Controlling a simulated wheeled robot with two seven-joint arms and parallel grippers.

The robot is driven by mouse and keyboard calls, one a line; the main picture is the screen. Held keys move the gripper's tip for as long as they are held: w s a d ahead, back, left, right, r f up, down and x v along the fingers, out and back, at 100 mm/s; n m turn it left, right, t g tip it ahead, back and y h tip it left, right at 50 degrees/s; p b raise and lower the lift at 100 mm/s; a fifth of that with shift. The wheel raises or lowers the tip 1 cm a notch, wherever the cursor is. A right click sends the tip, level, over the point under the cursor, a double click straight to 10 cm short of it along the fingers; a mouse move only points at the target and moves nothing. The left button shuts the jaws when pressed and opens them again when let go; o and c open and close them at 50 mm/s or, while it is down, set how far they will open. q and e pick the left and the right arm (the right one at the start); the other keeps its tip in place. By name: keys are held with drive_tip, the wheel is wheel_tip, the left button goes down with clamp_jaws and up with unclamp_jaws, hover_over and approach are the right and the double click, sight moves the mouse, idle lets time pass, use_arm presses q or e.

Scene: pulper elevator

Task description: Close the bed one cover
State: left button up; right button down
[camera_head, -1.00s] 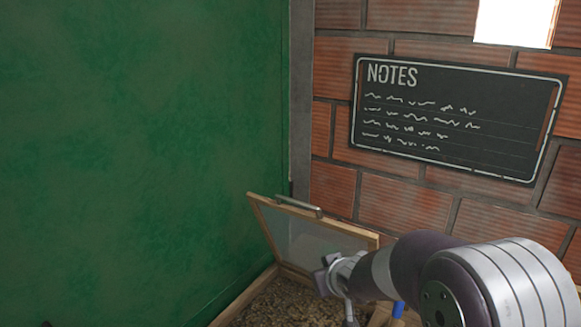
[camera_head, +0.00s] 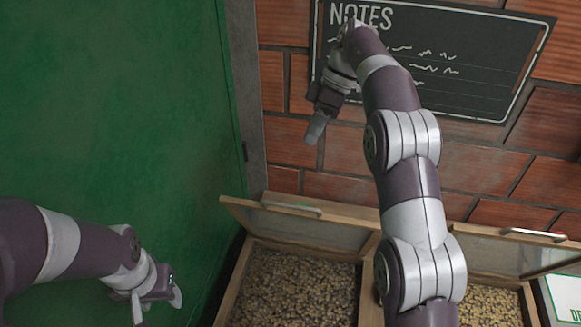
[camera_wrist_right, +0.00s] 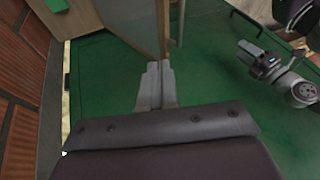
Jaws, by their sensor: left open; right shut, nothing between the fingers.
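Two wood-framed beds stand against the brick wall, each with a clear hinged cover standing open. The left cover (camera_head: 300,228) leans back at the wall, with a metal handle (camera_head: 291,207) on its top edge. The right cover (camera_head: 505,248) is partly behind my right arm. No label shows which is bed one. My right gripper (camera_head: 316,130) is shut and empty, pointing down above the left cover, apart from it. Its closed fingers also show in the right wrist view (camera_wrist_right: 156,85), near a wood-framed panel (camera_wrist_right: 138,25). My left gripper (camera_head: 158,303) is open and empty, left of the left bed.
The left bed (camera_head: 231,289) and right bed (camera_head: 528,305) hold brown beans or similar pieces. A green wall (camera_head: 110,120) closes off the left side. A notes board (camera_head: 470,65) hangs behind my right arm. A white sign (camera_head: 566,298) stands at the right.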

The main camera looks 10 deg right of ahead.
drive_tip(key=s+p+x, duration=0.1)
drive_tip(key=x, duration=0.3)
drive_tip(key=s+p+x, duration=0.1)
drive_tip(key=x, duration=0.3)
drive_tip(key=r+p+x, duration=0.1)
drive_tip(key=x, duration=0.3)
drive_tip(key=shift+s+a+f+p, duration=0.15)
drive_tip(key=shift+s+a+p, duration=0.2)
drive_tip(key=shift+s+p, duration=0.1)
drive_tip(key=shift+s+a+f, duration=0.1)
drive_tip(key=shift+s+a, duration=0.05)
drive_tip(key=shift+s, duration=0.2)
use_arm(q)
drive_tip(key=r, duration=0.2)
drive_tip(key=s+r, duration=0.1)
drive_tip(key=shift+a+r, duration=0.35)
drive_tip(key=shift+r, duration=0.05)
use_arm(e)
drive_tip(key=shift+w, duration=0.1)
use_arm(q)
drive_tip(key=shift+w, duration=0.15)
use_arm(e)
drive_tip(key=shift+f, duration=0.15)
